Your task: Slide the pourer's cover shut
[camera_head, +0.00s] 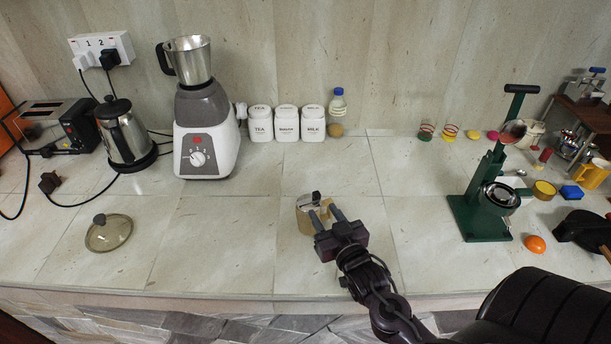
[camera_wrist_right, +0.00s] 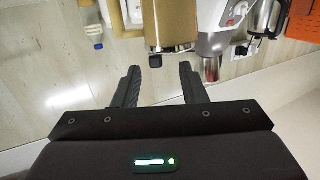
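The pourer (camera_head: 303,221) is a small tan container standing on the counter, with a shiny metal top (camera_head: 307,202) and a small dark tab (camera_head: 316,196) on it. My right gripper (camera_head: 324,213) is at the pourer's near right side, its fingers open and partly hiding it. In the right wrist view the pourer (camera_wrist_right: 170,22) is just beyond the open fingers (camera_wrist_right: 159,72), and a small dark piece (camera_wrist_right: 155,60) shows between the fingertips. No contact is clear. I cannot tell how far the cover is open. My left gripper is not in view.
A glass lid (camera_head: 109,232) lies at the left. A blender (camera_head: 204,140), a kettle (camera_head: 124,135) and white canisters (camera_head: 286,124) stand behind. A green press (camera_head: 483,205) and an orange (camera_head: 535,244) are at the right. The counter around the pourer is clear.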

